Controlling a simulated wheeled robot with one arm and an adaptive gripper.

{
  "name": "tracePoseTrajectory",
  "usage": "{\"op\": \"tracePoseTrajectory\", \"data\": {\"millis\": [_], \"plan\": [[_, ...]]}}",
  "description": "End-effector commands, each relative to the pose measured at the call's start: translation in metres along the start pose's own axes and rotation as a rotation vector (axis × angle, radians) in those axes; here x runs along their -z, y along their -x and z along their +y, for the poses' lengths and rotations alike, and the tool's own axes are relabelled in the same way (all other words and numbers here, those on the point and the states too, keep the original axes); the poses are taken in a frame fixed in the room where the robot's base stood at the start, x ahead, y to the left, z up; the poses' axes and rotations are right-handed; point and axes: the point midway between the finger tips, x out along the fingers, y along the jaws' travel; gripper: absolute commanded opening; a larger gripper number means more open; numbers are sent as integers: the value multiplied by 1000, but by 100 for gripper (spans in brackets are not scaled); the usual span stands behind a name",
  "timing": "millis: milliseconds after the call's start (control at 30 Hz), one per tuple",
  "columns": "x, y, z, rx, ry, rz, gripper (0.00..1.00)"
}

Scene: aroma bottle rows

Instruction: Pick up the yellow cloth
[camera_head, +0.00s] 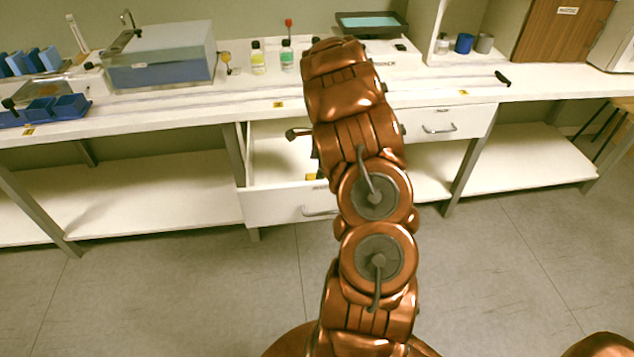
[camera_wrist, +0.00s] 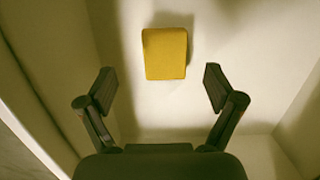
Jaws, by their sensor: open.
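The yellow cloth (camera_wrist: 165,54) lies on the pale floor of the open drawer, as a small folded block. In the wrist view it is ahead of my gripper (camera_wrist: 159,88), whose two dark fingers are spread wide with nothing between them. The cloth sits roughly centred between the finger lines, beyond the fingertips. In the head view a small yellow piece of the cloth (camera_head: 311,177) shows inside the open drawer (camera_head: 262,206), mostly hidden by my arm. My gripper is largely hidden behind my arm there.
Drawer walls stand on both sides of my gripper in the wrist view. A second drawer (camera_head: 440,124) to the right is shut. The bench top (camera_head: 190,108) above carries small bottles (camera_head: 258,60), a grey-blue box (camera_head: 160,58) and blue trays (camera_head: 58,107).

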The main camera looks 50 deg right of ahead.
Motion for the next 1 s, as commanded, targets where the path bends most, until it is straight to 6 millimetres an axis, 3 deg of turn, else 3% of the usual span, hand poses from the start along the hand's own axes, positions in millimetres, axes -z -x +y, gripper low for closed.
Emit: {"op": "tracePoseTrajectory", "data": {"millis": [233, 533, 800, 1000], "plan": [[5, -15, -2, 1, 1, 1, 92], [11, -50, -5, -2, 3, 1, 92], [11, -54, -6, 2, 2, 0, 92], [11, -54, -6, 2, 2, 1, 71]]}}
